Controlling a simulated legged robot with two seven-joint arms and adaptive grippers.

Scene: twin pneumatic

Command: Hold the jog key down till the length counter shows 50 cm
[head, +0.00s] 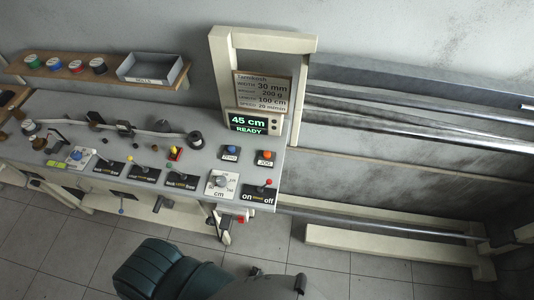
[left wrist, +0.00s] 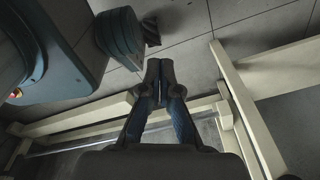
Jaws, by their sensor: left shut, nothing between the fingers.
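The length counter (head: 248,122) on the control bench reads 45 cm, with READY below it. The jog key (head: 266,155) is an orange-red round button on a plate labelled JOG, just below and right of the counter. I cannot tell whether it is pressed; nothing in the head view touches it. My left gripper (left wrist: 160,68) is shut and empty in the left wrist view, with its fingertips together over the floor and pale frame beams. The jog key is not in that view. My right gripper is not in view.
A blue button (head: 231,151) labelled ZERO sits left of the jog key. An on/off lever (head: 268,183) with a red knob and a cm dial (head: 221,181) stand in front. A sign (head: 262,92) rises behind the counter. Metal rails (head: 400,120) run along the right.

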